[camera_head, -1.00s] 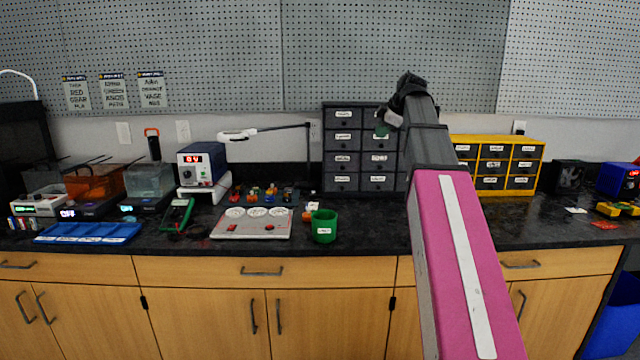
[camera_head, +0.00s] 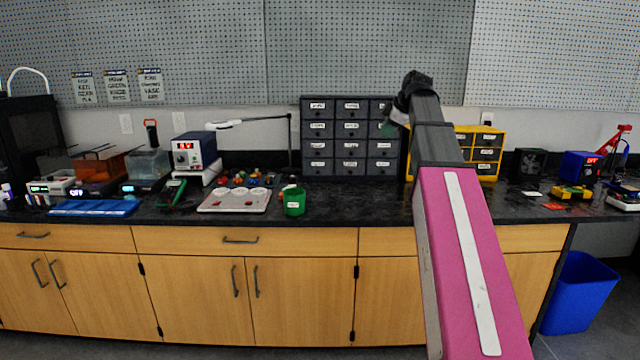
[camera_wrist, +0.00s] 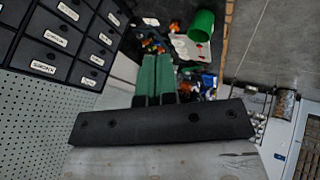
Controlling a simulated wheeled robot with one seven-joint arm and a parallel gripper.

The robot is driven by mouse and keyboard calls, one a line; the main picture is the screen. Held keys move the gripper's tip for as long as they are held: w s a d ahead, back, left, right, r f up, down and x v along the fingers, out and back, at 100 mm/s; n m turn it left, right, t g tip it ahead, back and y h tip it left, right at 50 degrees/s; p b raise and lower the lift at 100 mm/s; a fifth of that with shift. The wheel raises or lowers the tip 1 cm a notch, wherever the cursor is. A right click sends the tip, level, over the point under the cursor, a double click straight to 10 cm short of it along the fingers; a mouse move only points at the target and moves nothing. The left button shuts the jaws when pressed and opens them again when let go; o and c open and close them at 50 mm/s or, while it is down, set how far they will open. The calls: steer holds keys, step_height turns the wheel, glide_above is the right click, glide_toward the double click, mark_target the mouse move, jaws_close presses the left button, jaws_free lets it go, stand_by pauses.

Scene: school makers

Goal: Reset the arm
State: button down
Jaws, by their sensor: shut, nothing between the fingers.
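My gripper (camera_head: 389,129) is at the end of my raised arm, in front of the dark drawer cabinet and above the counter. In the wrist view its two green fingers (camera_wrist: 155,76) lie side by side, shut with nothing between them. In the head view the fingers are small and partly hidden by the wrist. My pink and dark arm rises from the lower right and covers part of the counter and the yellow drawer cabinet.
The dark drawer cabinet (camera_head: 347,137) stands behind my gripper, the yellow drawer cabinet (camera_head: 487,154) to its right. A green cup (camera_head: 294,201) and a grey board (camera_head: 234,200) are on the black counter (camera_head: 345,213). A blue bin (camera_head: 578,292) stands on the floor at right.

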steer(key=s+a+f+m+g+h, duration=0.15)
steer(key=f+m, duration=0.25)
steer(key=f, duration=1.1)
steer(key=s+a+f+m+g, duration=0.1)
steer(key=s+f+m, duration=0.25)
steer(key=f, duration=1.05)
steer(key=s+f+m+g+h, duration=0.1)
steer(key=s+f+m, duration=0.3)
steer(key=s+f, duration=0.5)
steer(key=s+f+m+g+h, duration=0.2)
steer(key=s+f+m, duration=0.3)
steer(key=f, duration=1.2)
steer(key=s, duration=0.4)
steer(key=shift+a, duration=0.3)
